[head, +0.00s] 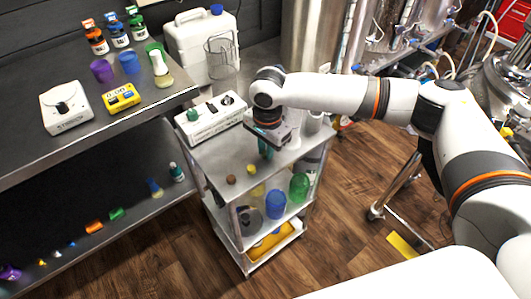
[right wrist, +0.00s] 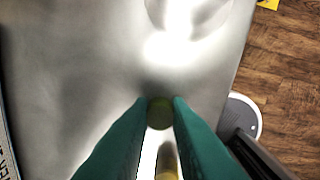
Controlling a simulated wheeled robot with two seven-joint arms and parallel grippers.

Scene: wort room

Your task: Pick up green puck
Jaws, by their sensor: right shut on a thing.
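The green puck (right wrist: 160,113) looks dark olive green and sits between the fingertips of my right gripper (right wrist: 160,101) in the right wrist view. The right gripper is shut on it, above the metal top of the small cart (head: 215,162). In the head view the teal fingers of the right gripper (head: 265,152) point down over the cart top, and I cannot make out the puck there. I cannot tell whether the puck still touches the surface. My left gripper is not in view.
A brown puck (head: 231,180) and a yellowish one (head: 251,169) lie nearby on the cart top. A white device (head: 214,120) stands at its back left. Blue (head: 275,204) and green (head: 299,187) vessels stand on the lower shelf. A bench (head: 60,150) is at left.

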